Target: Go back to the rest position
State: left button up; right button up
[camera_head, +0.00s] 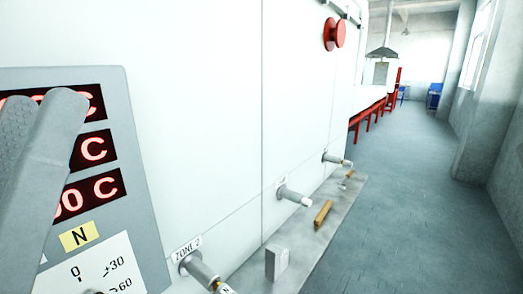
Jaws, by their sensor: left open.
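My left gripper (42,105) shows at the left edge as two grey, rounded finger shapes. It stands in front of the control panel (118,100) and hides part of its red readouts. It is open, and I see nothing held between the fingers. The rest of that arm is out of view. My right gripper is not in view.
A white machine wall (205,100) fills the left and middle. Stub handles, one labelled ZONE 2 (195,268), stick out above a grey ledge (300,245). A grey block (277,262) and a brass-coloured bar (322,213) are on the ledge. The floor (420,200) to the right is clear.

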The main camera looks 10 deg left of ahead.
pick_arm(q)
notch_tip(320, 180, up, 36)
jog(key=w+a+g+y+p, duration=0.1)
jog(key=y+p, duration=0.3)
jog(key=p, duration=3.4)
jog(key=shift+w+a+f, duration=0.25)
jog(key=shift+w+a, duration=0.1)
jog(key=shift+w, duration=0.5)
jog(key=shift+a+y, duration=0.1)
jog(key=shift+y, duration=0.2)
